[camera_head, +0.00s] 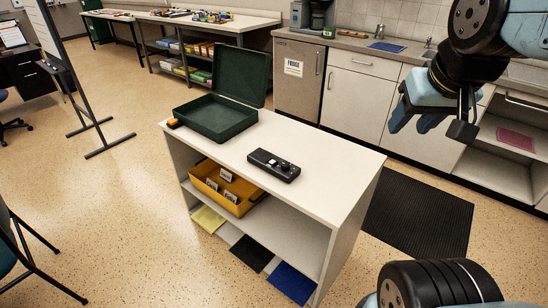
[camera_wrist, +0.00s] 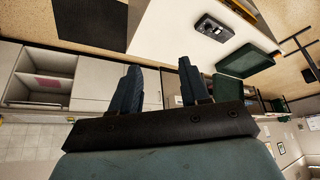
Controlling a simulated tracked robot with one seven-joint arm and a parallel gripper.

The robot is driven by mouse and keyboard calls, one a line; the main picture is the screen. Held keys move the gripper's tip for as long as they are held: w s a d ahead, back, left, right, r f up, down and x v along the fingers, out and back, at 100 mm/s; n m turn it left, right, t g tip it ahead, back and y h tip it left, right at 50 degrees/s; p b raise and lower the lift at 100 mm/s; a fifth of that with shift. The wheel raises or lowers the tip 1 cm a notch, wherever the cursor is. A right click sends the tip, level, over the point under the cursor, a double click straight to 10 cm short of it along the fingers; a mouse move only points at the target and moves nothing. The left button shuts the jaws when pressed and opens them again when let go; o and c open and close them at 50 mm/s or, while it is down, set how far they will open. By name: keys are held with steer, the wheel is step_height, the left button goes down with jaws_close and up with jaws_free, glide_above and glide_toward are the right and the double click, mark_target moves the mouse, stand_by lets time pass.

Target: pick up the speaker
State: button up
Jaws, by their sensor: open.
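A black oblong device with round knobs on top, seemingly the speaker (camera_head: 273,165), lies on the white top of a low shelf unit (camera_head: 330,180). It also shows upside down at the upper right of the wrist view (camera_wrist: 223,27). My gripper (camera_head: 432,120) is at the upper right of the head view, well to the right of the device and apart from it. Its two fingers stand apart with nothing between them; they also show in the middle of the wrist view (camera_wrist: 160,68).
An open dark green case (camera_head: 215,118) stands on the unit's top, left of the device, with a small orange item (camera_head: 174,123) beside it. A yellow bin (camera_head: 222,195) sits on the shelf below. A black mat (camera_head: 418,212) lies between unit and cabinets. Bare top surrounds the device.

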steer(key=shift+w, duration=0.1)
steer(key=w+a+f+n+g+h, duration=0.1)
steer(key=w+a+f+n+h, duration=0.35)
steer(key=w+f+n, duration=0.3)
steer(key=w+a+f+n+g+h, duration=0.2)
steer(key=w+a+f+n+h, duration=0.25)
steer(key=w+f+n, duration=0.35)
steer(key=n+t, duration=0.8)
steer(key=n, duration=0.5)
glide_toward(284, 165)
steer(key=w+d, duration=0.1)
steer(key=w+d+f, duration=0.1)
steer(key=shift+w+d+f+y, duration=0.1)
steer(key=shift+w+f+y, duration=0.05)
steer(key=shift+w+y, duration=0.15)
steer(key=shift+x, duration=2.65)
steer(key=shift+s+d, duration=0.1)
steer(key=shift+s, duration=0.05)
jaws_close()
